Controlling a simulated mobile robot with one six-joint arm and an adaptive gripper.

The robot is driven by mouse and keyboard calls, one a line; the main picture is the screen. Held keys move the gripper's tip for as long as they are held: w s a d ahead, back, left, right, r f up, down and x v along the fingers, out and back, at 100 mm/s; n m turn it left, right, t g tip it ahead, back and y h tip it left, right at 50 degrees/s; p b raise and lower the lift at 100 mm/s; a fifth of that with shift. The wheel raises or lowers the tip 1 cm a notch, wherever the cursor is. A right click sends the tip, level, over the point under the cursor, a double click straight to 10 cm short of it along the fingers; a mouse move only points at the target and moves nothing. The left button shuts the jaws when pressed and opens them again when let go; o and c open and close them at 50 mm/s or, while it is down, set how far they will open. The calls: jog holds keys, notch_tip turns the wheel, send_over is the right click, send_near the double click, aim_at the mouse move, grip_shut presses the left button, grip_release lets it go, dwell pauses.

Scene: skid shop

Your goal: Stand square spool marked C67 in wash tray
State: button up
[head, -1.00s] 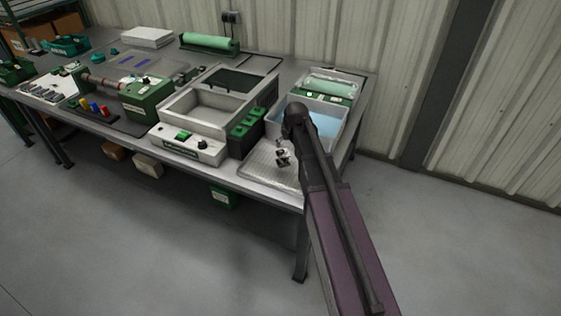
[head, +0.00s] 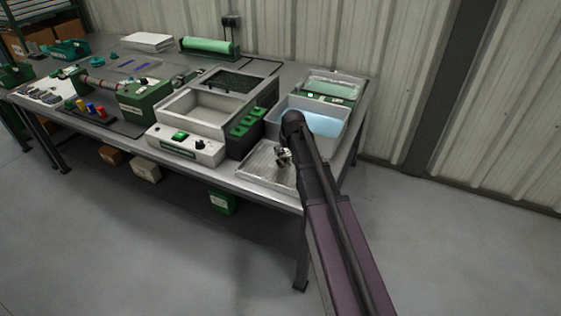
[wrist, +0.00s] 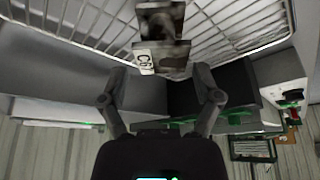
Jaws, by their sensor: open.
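A square-ended spool (wrist: 161,38) with dark flanges shows in the wrist view, over a wire-ribbed tray (wrist: 235,30). Its white label (wrist: 145,60) starts with C6; the last character is hard to read. My gripper (wrist: 160,82) is open, its fingers spread to either side with the spool just beyond the tips, not held. In the head view, the ribbed tray (head: 257,166) lies at the bench's front right corner, and a small dark-and-white shape there is too small to tell apart. Behind it, a pale tray (head: 343,125) holds blue liquid, partly hidden by my arm.
Left of the trays stand a black block with green-topped slots (head: 247,124), a pale basin unit (head: 202,107) and a control box (head: 185,144). A clear-lidded box (head: 331,88) sits behind the blue liquid. The bench's front edge is close to the ribbed tray.

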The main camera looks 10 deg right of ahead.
aim_at(283, 153)
jog(key=shift+f, duration=0.1)
dwell(0.3)
jog(key=shift+b+x, duration=2.4)
jog(key=shift+x, duration=0.1)
jog(key=shift+a, duration=0.1)
jog(key=c, duration=1)
jog(key=shift+r, duration=0.25)
notch_tip(283, 153, up, 3)
jog(key=p, duration=0.3)
jog(key=shift+f, duration=0.1)
jog(key=s+d, duration=0.3)
jog(key=s, duration=0.1)
jog(key=s+d+r+p, duration=0.1)
jog(key=s+d, duration=0.2)
jog(key=s, duration=0.1)
jog(key=s+d+p, duration=0.1)
jog(key=s+d, duration=0.2)
jog(key=s, duration=0.2)
jog(key=shift+d+r, duration=0.15)
jog(key=shift+r, duration=0.25)
